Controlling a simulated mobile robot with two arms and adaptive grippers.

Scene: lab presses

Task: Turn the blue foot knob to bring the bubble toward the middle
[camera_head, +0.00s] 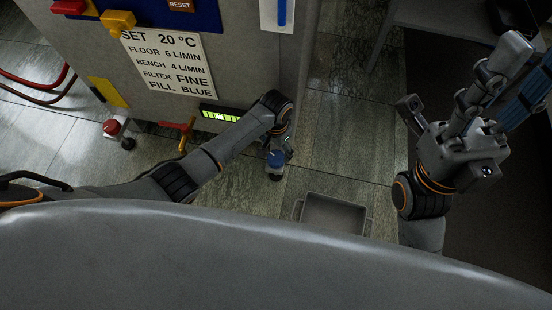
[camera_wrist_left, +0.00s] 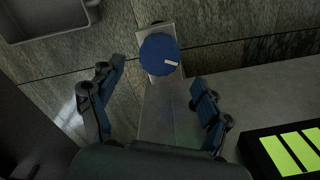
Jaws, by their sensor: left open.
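The blue foot knob (camera_wrist_left: 159,54) is a round blue cap with a white mark pointing right, on a light bracket in the left wrist view. In the head view the knob (camera_head: 276,158) stands low by the machine's corner. My left gripper (camera_wrist_left: 153,98) is open and empty, its blue-padded fingers spread with the knob just beyond the gap between them. In the head view, my left gripper (camera_head: 280,140) is just above the knob. The green level (camera_head: 222,114) is on the machine's lower edge; I cannot make out its bubble. My right gripper (camera_head: 462,105) is raised at the right, its opening unclear.
A grey tray (camera_head: 334,214) lies on the floor to the right of the knob. The machine (camera_head: 255,75) carries a settings label (camera_head: 168,62). A red knob (camera_head: 112,128) and red lever (camera_head: 180,128) are at its left. Bare floor (camera_head: 345,125) lies right of the machine.

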